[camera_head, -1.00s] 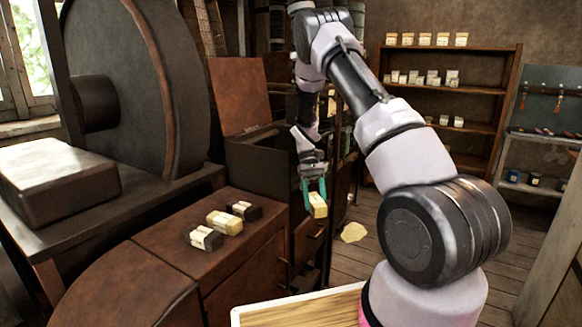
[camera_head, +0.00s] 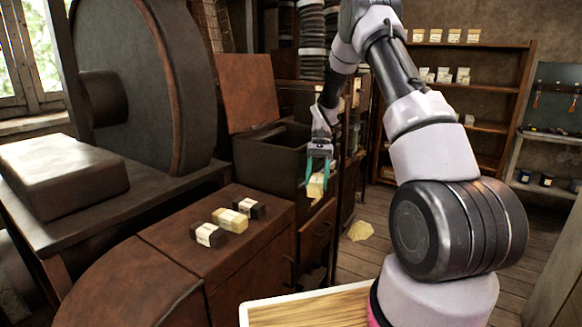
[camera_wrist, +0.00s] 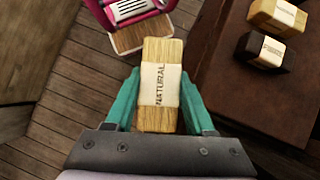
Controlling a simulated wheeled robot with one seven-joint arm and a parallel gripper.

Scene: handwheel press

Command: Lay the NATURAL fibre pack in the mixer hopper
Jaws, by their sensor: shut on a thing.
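My gripper (camera_head: 318,172) has teal fingers and is shut on a pale yellow pack with a white band (camera_head: 316,187). In the wrist view the band on this pack (camera_wrist: 160,85) reads NATURAL, and the teal fingers (camera_wrist: 160,100) close on its sides. The held pack hangs in the air just right of the open dark box with a raised brown lid, which looks like the mixer hopper (camera_head: 270,152). The box's inside is dark and its floor is hidden.
On the brown bench top (camera_head: 190,262) lie another pale banded pack (camera_head: 230,219) and two dark banded packs (camera_head: 208,235), (camera_head: 249,207). A large dark wheel (camera_head: 135,85) stands behind. A yellow patch (camera_head: 360,231) lies on the plank floor. Shelves (camera_head: 455,88) stand at the back right.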

